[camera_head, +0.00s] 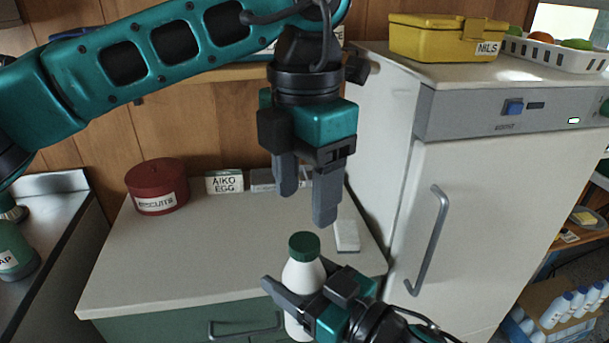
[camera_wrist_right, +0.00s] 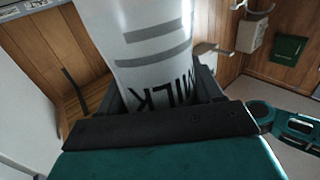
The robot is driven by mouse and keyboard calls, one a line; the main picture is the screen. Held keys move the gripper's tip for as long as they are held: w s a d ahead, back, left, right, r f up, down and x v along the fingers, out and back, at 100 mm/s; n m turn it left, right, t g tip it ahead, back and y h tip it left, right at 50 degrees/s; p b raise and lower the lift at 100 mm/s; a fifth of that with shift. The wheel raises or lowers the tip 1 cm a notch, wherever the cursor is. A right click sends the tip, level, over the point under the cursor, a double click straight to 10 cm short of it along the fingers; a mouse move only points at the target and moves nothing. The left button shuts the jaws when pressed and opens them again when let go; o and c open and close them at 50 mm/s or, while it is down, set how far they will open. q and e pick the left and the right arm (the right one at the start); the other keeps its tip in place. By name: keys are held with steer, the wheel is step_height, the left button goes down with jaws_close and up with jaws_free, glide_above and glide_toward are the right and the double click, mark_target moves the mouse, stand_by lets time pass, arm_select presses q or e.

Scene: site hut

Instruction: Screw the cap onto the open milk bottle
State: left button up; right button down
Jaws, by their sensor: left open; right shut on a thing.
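The milk bottle (camera_head: 301,271) is white and stands upright, or nearly so, in front of the counter. It also shows in the right wrist view (camera_wrist_right: 148,47), with grey bands and MILK lettering. A dark green cap (camera_head: 304,244) sits on its top; I cannot tell how tight it is. My right gripper (camera_head: 303,288) is shut around the bottle's body, with a finger on either side. My left gripper (camera_head: 306,205) is open and empty, pointing down just above the cap and apart from it. The bottle's lower part is partly hidden by the right gripper.
The counter (camera_head: 200,255) is mostly clear. A red biscuit tin (camera_head: 157,187), an AIKO EGG label block (camera_head: 224,182) and a small white block (camera_head: 347,236) lie on it. A tall white fridge (camera_head: 400,200) stands close on the right, with a yellow box (camera_head: 440,40) on top.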

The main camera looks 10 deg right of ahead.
mark_target(304, 241)
arm_select(q)
steer(key=n, duration=0.6)
steer(key=shift+r, duration=0.15)
steer(key=n, duration=0.5)
steer(key=shift+r+n, duration=0.15)
steer(key=shift+n, duration=0.15)
steer(key=n, duration=0.5)
steer(key=shift+r+n, duration=0.15)
steer(key=shift+n, duration=0.15)
steer(key=n, duration=0.4)
steer(key=shift+r+n, duration=0.1)
steer(key=shift+n, duration=0.2)
steer(key=shift+f, duration=4)
steer(key=shift+c, duration=0.4)
